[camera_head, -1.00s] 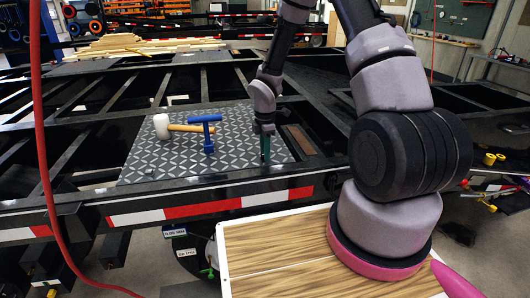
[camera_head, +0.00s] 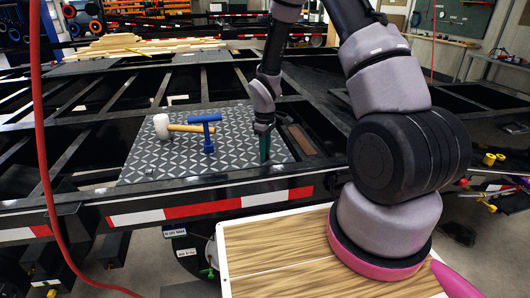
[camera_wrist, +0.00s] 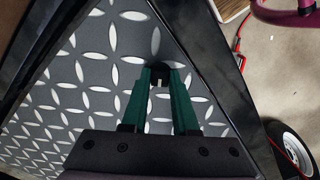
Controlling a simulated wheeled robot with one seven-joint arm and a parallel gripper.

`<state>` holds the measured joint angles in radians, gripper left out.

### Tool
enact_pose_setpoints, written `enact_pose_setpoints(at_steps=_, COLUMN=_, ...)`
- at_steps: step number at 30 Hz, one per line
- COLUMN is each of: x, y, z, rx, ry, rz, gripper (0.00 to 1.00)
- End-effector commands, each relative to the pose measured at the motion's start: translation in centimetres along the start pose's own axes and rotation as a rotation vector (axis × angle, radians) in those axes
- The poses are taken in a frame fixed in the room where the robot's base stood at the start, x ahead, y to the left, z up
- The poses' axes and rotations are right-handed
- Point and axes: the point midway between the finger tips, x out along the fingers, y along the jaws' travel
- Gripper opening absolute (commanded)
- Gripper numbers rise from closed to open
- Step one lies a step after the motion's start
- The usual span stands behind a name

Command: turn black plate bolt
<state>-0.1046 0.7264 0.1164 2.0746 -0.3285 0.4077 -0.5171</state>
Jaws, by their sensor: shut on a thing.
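The diamond-patterned metal plate (camera_head: 170,150) lies on the black trailer frame, and it fills much of the wrist view (camera_wrist: 70,75). My gripper (camera_head: 265,158) points down at the plate's right part, near its front edge. In the wrist view, the green fingers of my gripper (camera_wrist: 160,80) are shut on a small black bolt (camera_wrist: 159,72) close to the plate's corner. The fingers hide part of the bolt, so its turn angle cannot be told. Another small dark bolt (camera_head: 150,171) shows at the plate's front left.
A white-headed mallet (camera_head: 161,126) and a blue T-handled tool (camera_head: 206,131) are on the plate, left of my gripper. Open gaps lie between the trailer beams. A red hose (camera_head: 38,130) hangs at far left. A wood-topped surface (camera_head: 270,248) is in front.

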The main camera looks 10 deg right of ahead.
Motion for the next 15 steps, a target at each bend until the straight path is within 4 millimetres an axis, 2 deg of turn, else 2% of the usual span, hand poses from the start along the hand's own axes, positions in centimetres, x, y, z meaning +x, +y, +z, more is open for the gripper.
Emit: enact_pose_setpoints(at_steps=15, x=-0.05, y=0.00, z=-0.13, rx=0.486, ry=0.002, rz=0.001, gripper=0.00)
